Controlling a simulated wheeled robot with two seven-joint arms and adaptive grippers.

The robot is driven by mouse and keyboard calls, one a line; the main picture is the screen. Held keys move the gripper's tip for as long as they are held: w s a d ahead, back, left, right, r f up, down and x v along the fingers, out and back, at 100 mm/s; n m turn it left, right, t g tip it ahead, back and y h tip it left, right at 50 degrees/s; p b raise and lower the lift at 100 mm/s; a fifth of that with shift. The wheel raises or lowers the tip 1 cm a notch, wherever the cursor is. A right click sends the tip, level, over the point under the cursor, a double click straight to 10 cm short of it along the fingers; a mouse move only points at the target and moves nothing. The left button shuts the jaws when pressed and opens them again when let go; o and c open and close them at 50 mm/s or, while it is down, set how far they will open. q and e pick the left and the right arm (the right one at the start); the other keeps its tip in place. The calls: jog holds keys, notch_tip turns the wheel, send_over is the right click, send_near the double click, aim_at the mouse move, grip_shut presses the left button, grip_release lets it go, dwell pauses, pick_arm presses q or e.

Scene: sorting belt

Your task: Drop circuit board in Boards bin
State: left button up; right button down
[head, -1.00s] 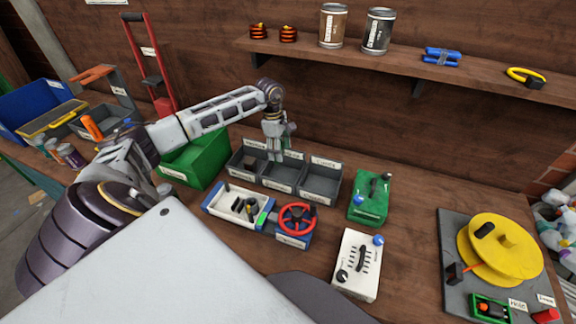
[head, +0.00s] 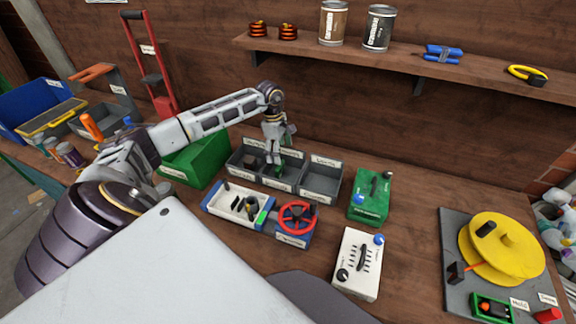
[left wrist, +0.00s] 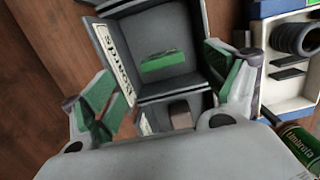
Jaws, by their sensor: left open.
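The green circuit board (left wrist: 163,66) is inside the grey bin labelled Boards (left wrist: 113,60) in the left wrist view. In the head view the board (head: 280,168) shows as a small green piece in the middle of three grey bins (head: 277,183). I cannot tell whether it lies flat on the bin floor. My left gripper (head: 273,159) is above the middle bin. In the left wrist view the left gripper (left wrist: 168,100) has its fingers wide apart, with green inner faces, and nothing between them. My right gripper is not in view.
The left grey bin holds a brown block (left wrist: 180,109); the right bin (head: 320,183) looks empty. A green crate (head: 200,160) stands left of the bins. A blue and white tray (head: 238,205) and red wheel (head: 297,217) stand in front. A shelf (head: 420,70) runs above.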

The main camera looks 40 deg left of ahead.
pick_arm(q)
notch_tip(320, 180, up, 12)
jog(key=a, duration=0.1)
jog(key=shift+s+a, duration=0.2)
jog(key=shift+s, duration=0.05)
dwell(0.6)
jog(key=shift+f, duration=0.1)
dwell(0.8)
